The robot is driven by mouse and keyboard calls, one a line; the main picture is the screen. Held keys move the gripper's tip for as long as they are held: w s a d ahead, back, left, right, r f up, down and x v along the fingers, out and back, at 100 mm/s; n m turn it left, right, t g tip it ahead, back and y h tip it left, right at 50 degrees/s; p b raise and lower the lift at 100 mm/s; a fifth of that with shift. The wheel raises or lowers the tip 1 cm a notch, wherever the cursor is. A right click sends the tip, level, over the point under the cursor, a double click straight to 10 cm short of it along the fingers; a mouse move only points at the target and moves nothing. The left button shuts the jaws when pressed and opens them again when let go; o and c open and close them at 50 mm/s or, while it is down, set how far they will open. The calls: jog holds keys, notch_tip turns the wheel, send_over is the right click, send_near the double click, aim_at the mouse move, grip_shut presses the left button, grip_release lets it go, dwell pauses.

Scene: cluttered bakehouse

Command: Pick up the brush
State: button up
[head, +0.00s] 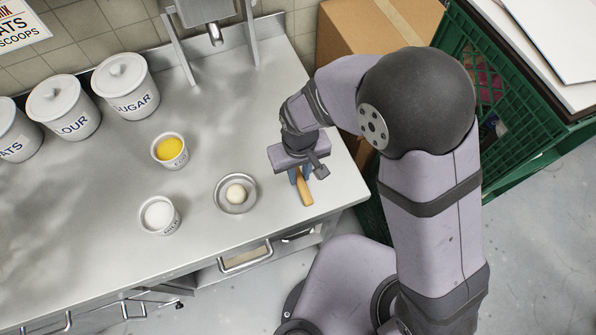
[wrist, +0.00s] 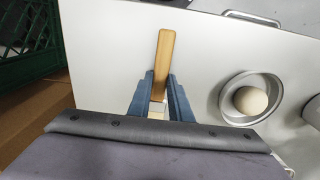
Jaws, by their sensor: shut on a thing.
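The brush has a light wooden handle (head: 304,188) that points toward the front edge of the steel counter in the head view. In the wrist view the handle (wrist: 164,55) runs up the picture, away from the fingers. My gripper (wrist: 161,98) has blue fingers closed on the brush, one on each side. In the head view my gripper (head: 299,174) is low over the right end of the counter. A pale part of the brush shows between the fingers, and the rest is hidden under the gripper body. I cannot tell whether the brush touches the counter.
A metal dish (head: 235,207) with a pale ball (head: 236,193) stands just left of the brush. A bowl of yellow liquid (head: 169,150) and a white-filled cup (head: 159,215) stand farther left. A cardboard box (head: 365,35) and green crate (head: 520,130) lie beyond the right edge.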

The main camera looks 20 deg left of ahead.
aim_at(299, 177)
notch_tip(299, 177, up, 10)
jog(key=b, duration=0.2)
dwell(0.4)
dwell(0.7)
jog(key=shift+r, duration=0.1)
dwell(0.8)
